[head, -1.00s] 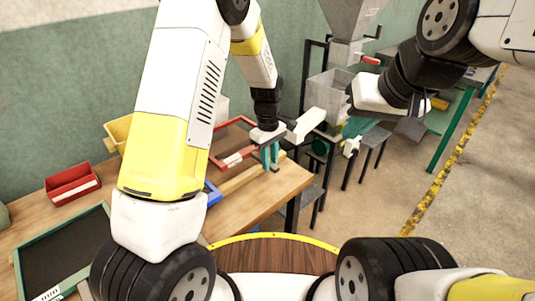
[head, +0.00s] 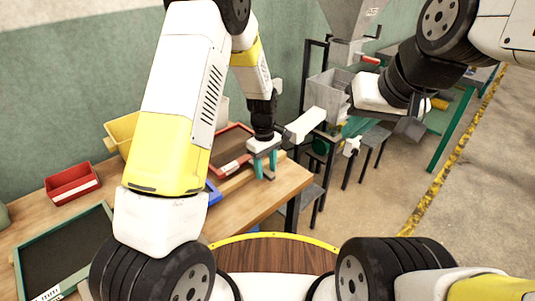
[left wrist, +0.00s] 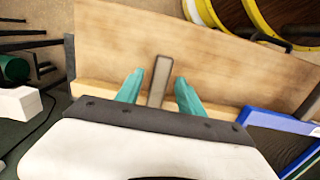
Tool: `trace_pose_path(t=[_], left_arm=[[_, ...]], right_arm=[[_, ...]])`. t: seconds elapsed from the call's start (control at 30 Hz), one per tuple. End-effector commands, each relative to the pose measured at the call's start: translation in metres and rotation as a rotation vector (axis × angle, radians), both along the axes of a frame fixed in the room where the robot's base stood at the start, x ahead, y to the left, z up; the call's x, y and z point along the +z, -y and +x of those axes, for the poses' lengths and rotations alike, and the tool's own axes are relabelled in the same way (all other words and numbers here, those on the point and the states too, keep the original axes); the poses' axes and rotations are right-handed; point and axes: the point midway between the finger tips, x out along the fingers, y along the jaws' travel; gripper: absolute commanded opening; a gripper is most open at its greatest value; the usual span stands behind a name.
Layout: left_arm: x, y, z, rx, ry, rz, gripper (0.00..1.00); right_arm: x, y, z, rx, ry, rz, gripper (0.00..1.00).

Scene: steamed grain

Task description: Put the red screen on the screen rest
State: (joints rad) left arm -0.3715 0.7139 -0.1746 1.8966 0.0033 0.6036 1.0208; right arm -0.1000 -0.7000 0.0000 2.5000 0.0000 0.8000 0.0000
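The red screen (head: 231,168), a red frame with a dark mesh and a white label, is at the back right of the wooden table. A pale wooden rail (head: 239,181) runs in front of it; whether this is the screen rest, and whether the screen touches it, I cannot tell. My left gripper (head: 265,170) is at the screen's right end, teal fingers pointing down. In the left wrist view its fingers (left wrist: 160,85) stand apart on either side of a grey bar (left wrist: 158,80), with gaps showing. The bar's other end is hidden. My right gripper (head: 405,128) is high at right; its fingers are unclear.
A blue frame (left wrist: 275,122) lies near the rail. A green-framed screen (head: 62,250) is at the table's front left, a red bin (head: 72,183) and a yellow bin (head: 121,132) behind. A grey hopper machine (head: 335,88) stands beyond the table's right end.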

Motion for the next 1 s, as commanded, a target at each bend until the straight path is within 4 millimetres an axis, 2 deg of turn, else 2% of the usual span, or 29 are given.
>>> trace_pose_path(t=[0.17,0.27,0.6,0.7,0.93,1.0], left_arm=[[0.005,0.000,0.000,0.000,0.001,0.000,0.45],[0.017,0.000,0.002,-0.001,0.004,-0.001,0.45],[0.088,-0.003,0.004,-0.001,0.004,-0.001,0.45],[0.104,-0.003,0.004,-0.001,0.003,-0.001,0.45],[0.127,-0.007,0.003,-0.009,0.010,-0.009,0.45],[0.142,-0.012,-0.002,-0.032,0.028,-0.025,0.45]], right_arm=[[0.000,0.000,0.000,0.000,0.000,0.000,0.00],[0.000,0.000,0.000,0.000,0.000,0.000,0.00],[0.000,0.000,0.000,0.000,0.000,0.000,0.00],[0.000,0.000,0.000,0.000,0.000,0.000,0.00],[0.000,0.000,0.000,0.000,0.000,0.000,0.00],[0.000,0.000,0.000,0.000,0.000,0.000,0.00]])
